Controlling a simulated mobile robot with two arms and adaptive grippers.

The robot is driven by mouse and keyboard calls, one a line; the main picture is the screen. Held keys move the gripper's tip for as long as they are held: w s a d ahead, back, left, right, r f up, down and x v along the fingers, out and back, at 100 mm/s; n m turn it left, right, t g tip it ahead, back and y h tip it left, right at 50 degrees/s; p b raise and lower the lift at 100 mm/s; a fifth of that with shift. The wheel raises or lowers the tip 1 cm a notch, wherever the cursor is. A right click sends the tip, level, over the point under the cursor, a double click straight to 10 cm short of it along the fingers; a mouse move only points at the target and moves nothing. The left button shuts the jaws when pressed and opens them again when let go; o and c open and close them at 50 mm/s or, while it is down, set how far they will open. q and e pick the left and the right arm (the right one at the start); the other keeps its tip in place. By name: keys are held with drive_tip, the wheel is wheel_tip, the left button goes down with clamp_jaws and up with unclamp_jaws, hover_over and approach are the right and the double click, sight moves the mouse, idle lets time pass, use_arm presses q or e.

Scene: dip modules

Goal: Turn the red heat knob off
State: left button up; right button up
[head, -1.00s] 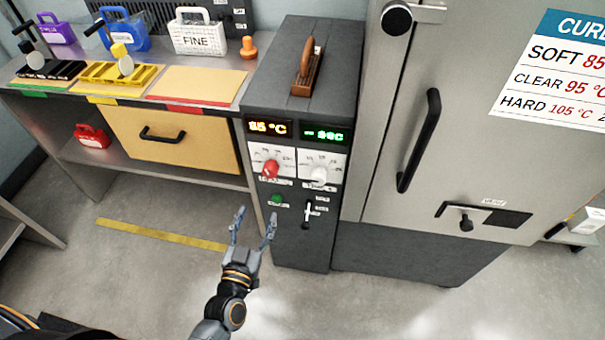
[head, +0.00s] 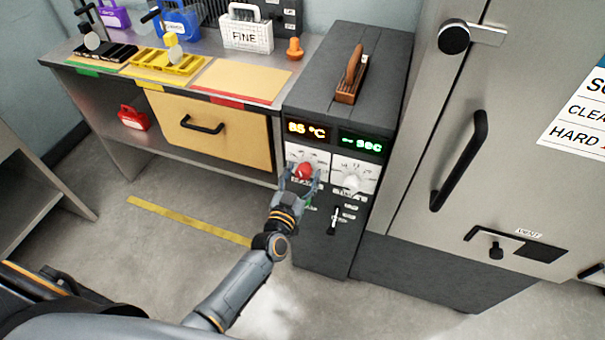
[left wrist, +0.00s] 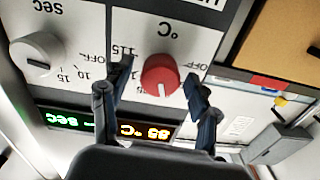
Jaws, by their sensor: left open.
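The red heat knob (head: 304,171) is on the front panel of the dark control cabinet (head: 313,240), under the orange display reading 85 °C (head: 307,130). It also shows in the left wrist view (left wrist: 161,76), with a white pointer mark, OFF printed to one side and 115 to the other. My left gripper (head: 300,177) is open at the knob, one finger on each side of it; in the left wrist view (left wrist: 158,88) gaps show between fingers and knob. I cannot tell contact in depth. My right gripper is not in view.
A white timer knob (head: 351,183) sits just right of the red one, under a green display. A lever switch (head: 333,220) is below. The oven door (head: 450,110) with a black handle is to the right. The bench (head: 290,92) stands to the left.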

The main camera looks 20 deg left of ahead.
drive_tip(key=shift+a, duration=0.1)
use_arm(q)
drive_tip(key=c, duration=1.2)
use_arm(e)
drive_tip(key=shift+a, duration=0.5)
use_arm(q)
drive_tip(key=shift+n, duration=0.3)
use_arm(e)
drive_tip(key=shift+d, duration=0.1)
use_arm(q)
drive_tip(key=n, duration=0.2)
drive_tip(key=shift+n, duration=0.4)
drive_tip(key=n+b, duration=0.1)
drive_tip(key=n, duration=0.3)
drive_tip(key=n+b, duration=0.1)
drive_tip(key=n, duration=0.3)
drive_tip(key=shift+a+f+n, duration=0.1)
drive_tip(key=shift+n, duration=0.3)
drive_tip(key=shift+n+b, duration=0.5)
drive_tip(key=shift+n, duration=1.4)
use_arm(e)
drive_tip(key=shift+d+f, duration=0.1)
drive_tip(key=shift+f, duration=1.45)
